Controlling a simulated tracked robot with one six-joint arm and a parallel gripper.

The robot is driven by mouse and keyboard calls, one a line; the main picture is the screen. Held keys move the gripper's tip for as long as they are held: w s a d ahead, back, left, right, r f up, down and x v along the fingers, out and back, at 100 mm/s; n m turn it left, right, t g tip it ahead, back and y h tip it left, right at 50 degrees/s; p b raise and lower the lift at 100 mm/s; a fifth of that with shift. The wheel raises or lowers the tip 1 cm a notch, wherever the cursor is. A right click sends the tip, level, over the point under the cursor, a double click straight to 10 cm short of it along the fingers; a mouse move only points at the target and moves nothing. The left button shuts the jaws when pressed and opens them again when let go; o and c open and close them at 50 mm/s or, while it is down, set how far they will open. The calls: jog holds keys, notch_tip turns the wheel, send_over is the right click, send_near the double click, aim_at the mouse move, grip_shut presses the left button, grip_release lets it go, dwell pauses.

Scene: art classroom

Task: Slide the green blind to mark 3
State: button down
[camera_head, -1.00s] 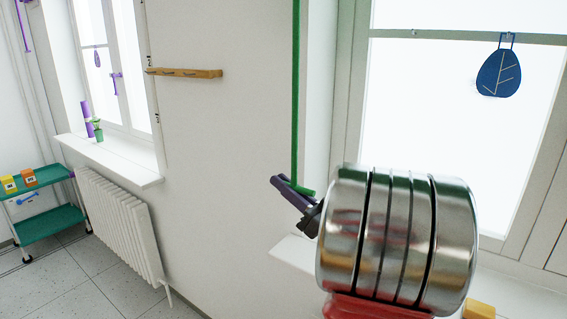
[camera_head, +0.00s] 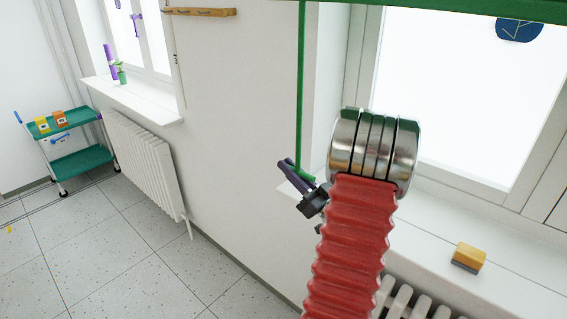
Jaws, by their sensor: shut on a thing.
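The green blind (camera_head: 450,8) shows as a horizontal green bar across the top edge of the right window. A thin green rod (camera_head: 301,90) hangs down at the left side of that window and ends in a short green handle (camera_head: 305,175). My gripper (camera_head: 296,174), with dark purple fingers, is shut on the handle at the rod's lower end. My arm's red bellows and metal wrist hide part of the window's left side. No readable mark 3 shows beside this window.
A white sill (camera_head: 425,235) under the window carries a yellow-and-grey block (camera_head: 468,257). A white radiator (camera_head: 145,165) stands below the left window. A green trolley (camera_head: 80,165) is at the far left. The tiled floor between is clear.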

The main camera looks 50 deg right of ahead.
jog(key=shift+w+f, duration=0.15)
jog(key=shift+f, duration=0.1)
jog(key=c, duration=1.8)
grip_release()
jog(key=shift+o, duration=0.2)
jog(key=v, duration=1.2)
